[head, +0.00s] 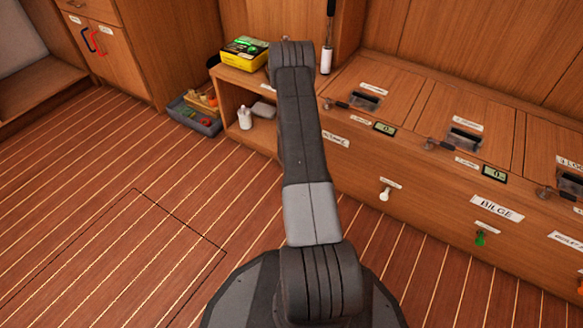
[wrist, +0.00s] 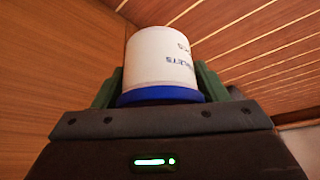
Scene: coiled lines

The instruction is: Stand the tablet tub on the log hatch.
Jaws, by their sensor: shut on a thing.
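The tablet tub (wrist: 160,55) is a white cylinder with a blue band, likely its lid, at the end nearest my palm. Its printed lettering reads upside down in the wrist view. My gripper (wrist: 158,84) is shut on it, with a green finger on each side. In the head view my arm hides both gripper and tub. The log hatch (head: 550,138) appears to be the rightmost panel on the bench top, with a label seeming to read LOG, cut off by the picture edge.
Other hatches with labels, dark latches and small displays (head: 385,128) line the bench. A yellow box (head: 243,53) sits at its left end, above a shelf with a white bottle (head: 245,118). A grey bin (head: 195,115) stands on the floor. The floor at left is clear.

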